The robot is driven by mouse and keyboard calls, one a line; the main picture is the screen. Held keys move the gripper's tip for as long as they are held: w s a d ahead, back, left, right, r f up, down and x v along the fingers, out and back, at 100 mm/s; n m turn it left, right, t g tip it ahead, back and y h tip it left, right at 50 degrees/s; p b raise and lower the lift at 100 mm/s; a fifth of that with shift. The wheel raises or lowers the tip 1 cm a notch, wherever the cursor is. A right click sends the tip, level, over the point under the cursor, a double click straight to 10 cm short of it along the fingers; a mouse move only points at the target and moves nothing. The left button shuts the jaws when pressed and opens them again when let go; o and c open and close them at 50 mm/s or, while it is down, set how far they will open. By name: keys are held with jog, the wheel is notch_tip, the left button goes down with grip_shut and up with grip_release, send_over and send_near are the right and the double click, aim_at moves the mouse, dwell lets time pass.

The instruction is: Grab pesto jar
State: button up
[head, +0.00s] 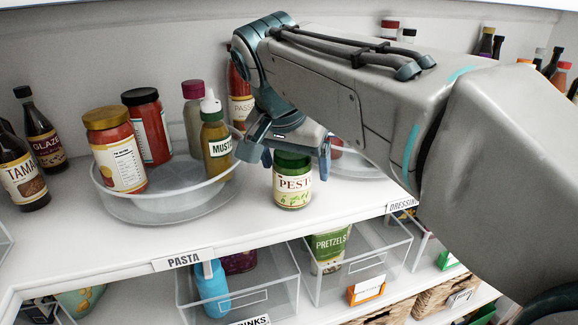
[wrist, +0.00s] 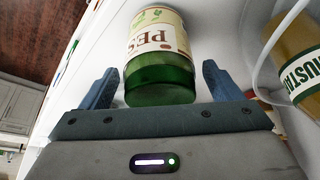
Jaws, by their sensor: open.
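The pesto jar (head: 292,184) has a green lid, a cream label and green contents. It stands upright on the upper shelf in the head view, right of the turntable. My gripper (head: 296,163) is open over it, with one blue finger on each side of the jar's upper part. In the wrist view the jar (wrist: 158,62) lies between the two open fingers (wrist: 160,88), its green lid nearest the palm. Small gaps show on both sides, so the jar is not clamped. My arm hides part of the shelf behind.
A clear turntable (head: 165,208) left of the jar holds several sauce jars and a mustard bottle (head: 217,145). Another clear turntable (head: 350,166) is partly hidden behind my gripper. Dark bottles (head: 42,135) stand at far left. The shelf front before the jar is clear; bins sit below.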

jog(key=c, duration=1.4)
jog(key=shift+o, duration=0.2)
jog(key=shift+r, duration=0.2)
